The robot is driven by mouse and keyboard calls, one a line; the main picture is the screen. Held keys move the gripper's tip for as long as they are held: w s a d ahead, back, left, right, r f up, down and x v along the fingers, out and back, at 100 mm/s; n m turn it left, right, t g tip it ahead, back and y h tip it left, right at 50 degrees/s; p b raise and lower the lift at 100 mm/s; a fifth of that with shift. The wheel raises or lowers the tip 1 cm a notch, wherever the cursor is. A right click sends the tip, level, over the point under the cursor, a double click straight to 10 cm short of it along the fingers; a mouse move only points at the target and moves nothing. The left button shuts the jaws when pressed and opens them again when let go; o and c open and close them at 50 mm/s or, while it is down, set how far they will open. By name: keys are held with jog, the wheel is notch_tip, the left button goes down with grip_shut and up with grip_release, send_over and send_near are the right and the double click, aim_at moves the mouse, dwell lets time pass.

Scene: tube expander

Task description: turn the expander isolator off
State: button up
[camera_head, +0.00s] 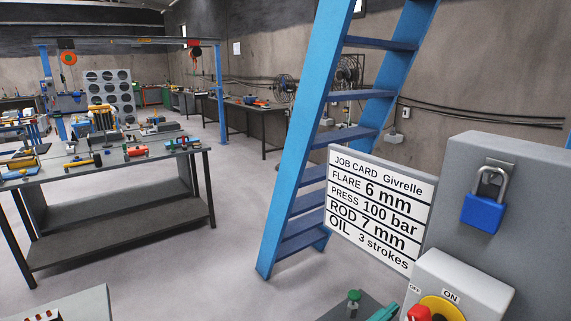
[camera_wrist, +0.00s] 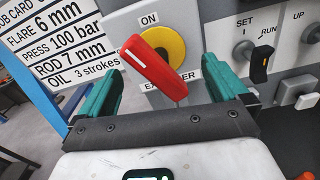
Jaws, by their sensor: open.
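The expander isolator is a red handle (camera_wrist: 155,66) on a yellow disc (camera_wrist: 166,44), set on a pale grey box (camera_wrist: 127,22). "ON" is printed above the disc, and a partly covered label shows below it. The handle slants from upper left to lower right in the wrist view, with a white line at its upper-left end. My gripper (camera_wrist: 161,68) is open, its teal fingers either side of the handle, with gaps visible. In the head view the isolator's yellow disc (camera_head: 443,307) is at the bottom right, with an "OFF" label up and left; one teal finger shows left of it.
A job card (camera_head: 378,209) stands left of the isolator. A grey cabinet (camera_head: 535,200) with a blue padlock (camera_head: 483,212) rises behind it. A black SET/RUN switch (camera_wrist: 260,65) is on the panel to the right. A blue ladder (camera_head: 305,150) stands behind the card.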

jog(key=p+v, duration=0.4)
jog(key=v, duration=0.3)
dwell(0.5)
